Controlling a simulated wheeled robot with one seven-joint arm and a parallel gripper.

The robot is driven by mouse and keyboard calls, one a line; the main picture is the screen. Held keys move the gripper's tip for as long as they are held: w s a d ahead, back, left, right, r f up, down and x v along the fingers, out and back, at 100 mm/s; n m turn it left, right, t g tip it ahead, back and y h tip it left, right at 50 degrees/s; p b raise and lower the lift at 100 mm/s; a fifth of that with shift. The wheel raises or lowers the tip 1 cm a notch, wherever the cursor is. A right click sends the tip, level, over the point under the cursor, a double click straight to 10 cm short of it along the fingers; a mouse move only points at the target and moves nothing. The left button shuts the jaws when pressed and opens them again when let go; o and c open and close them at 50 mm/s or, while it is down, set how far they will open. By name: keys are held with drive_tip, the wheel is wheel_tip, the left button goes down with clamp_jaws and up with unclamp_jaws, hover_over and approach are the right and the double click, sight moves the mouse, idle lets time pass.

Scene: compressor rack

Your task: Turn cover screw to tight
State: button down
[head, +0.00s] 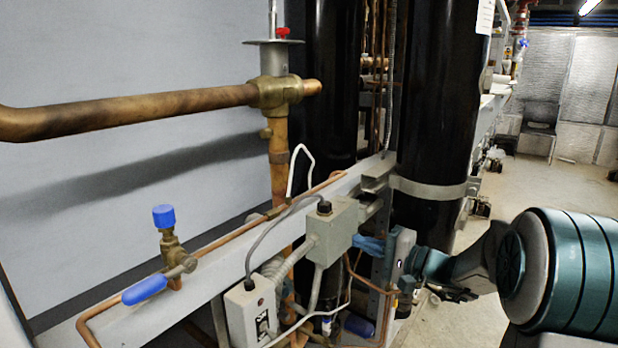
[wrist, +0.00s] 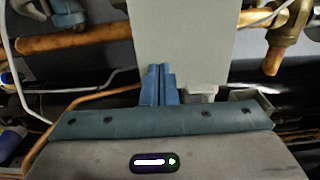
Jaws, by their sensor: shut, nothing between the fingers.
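The grey junction box (head: 333,228) is fixed to the metal rail near the middle of the head view. Its flat light grey face (wrist: 180,40) fills the upper middle of the wrist view. My gripper (head: 360,243) comes in from the right, with its blue fingertips at the box's lower right side. In the wrist view my gripper (wrist: 160,70) is shut, its two fingers side by side and empty, with their tips over the lower part of the grey face. Whether they touch it I cannot tell. I cannot make out the cover screw in either view; the fingers may hide it.
A white switch box (head: 250,308) hangs below left. A blue-handled valve (head: 146,289) and copper pipes (head: 130,108) are at the left. A black cylinder (head: 437,110) stands behind my arm. Thin copper tubing (wrist: 95,97) passes left of the fingers. Open floor lies at the right.

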drive_tip(key=b+v, duration=0.1)
drive_tip(key=v, duration=0.4)
drive_tip(key=shift+s+d, duration=0.2)
drive_tip(key=shift+s, duration=0.2)
drive_tip(key=s+a+r+n+g+h+p, duration=0.1)
drive_tip(key=s+a+n+g+h+p, duration=0.15)
drive_tip(key=s+a+g+p, duration=0.35)
drive_tip(key=s+a+r+n+g+h+p, duration=0.1)
drive_tip(key=s+a+n+g+h+p, duration=0.15)
drive_tip(key=s, duration=0.65)
drive_tip(key=s+d+r+n+h+p, duration=0.2)
drive_tip(key=s+d+r+h+p, duration=0.3)
drive_tip(key=s+h+p, duration=0.4)
drive_tip(key=shift+s+d, duration=0.45)
drive_tip(key=shift+d, duration=0.45)
drive_tip(key=shift+s+t, duration=0.15)
drive_tip(key=shift+t, duration=0.1)
